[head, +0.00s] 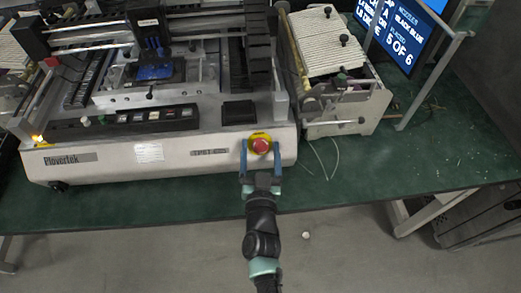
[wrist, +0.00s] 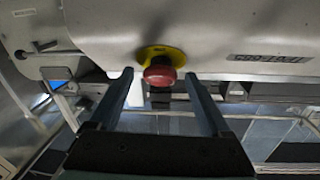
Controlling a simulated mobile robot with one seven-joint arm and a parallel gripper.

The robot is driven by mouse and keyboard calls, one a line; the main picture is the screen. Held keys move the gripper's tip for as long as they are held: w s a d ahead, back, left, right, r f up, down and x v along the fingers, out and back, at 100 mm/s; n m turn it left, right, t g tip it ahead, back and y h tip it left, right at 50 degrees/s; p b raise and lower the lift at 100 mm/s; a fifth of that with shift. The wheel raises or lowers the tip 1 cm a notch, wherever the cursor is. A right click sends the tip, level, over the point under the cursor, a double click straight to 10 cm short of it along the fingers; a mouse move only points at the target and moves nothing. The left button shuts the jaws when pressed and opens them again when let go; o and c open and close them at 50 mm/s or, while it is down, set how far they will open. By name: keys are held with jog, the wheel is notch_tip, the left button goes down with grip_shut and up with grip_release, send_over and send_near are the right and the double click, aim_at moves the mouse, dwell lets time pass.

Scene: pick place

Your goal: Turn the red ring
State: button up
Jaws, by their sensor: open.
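The red ring is the round red head of an emergency-stop button (head: 260,145) on a yellow base, on the front face of the white machine (head: 200,165). It also shows in the wrist view (wrist: 160,73), with the yellow plate (wrist: 162,54) behind it. My gripper (head: 261,150) is open, with its two blue fingers on either side of the red head. In the wrist view the gripper (wrist: 159,76) has visible gaps between each finger and the red head, and nothing is held. Whether the fingertips are level with the red head in depth is hard to tell.
The machine stands on a green table (head: 400,170) whose front edge runs below my gripper. A feeder unit (head: 340,85) stands to the right, with thin wires (head: 325,160) on the table. A monitor (head: 400,35) is at the back right. The table's right part is mostly clear.

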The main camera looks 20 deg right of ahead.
grip_shut()
jog(key=shift+r, duration=0.1)
dwell(0.4)
jog(key=shift+r+p, duration=0.1)
jog(key=shift+p, duration=0.45)
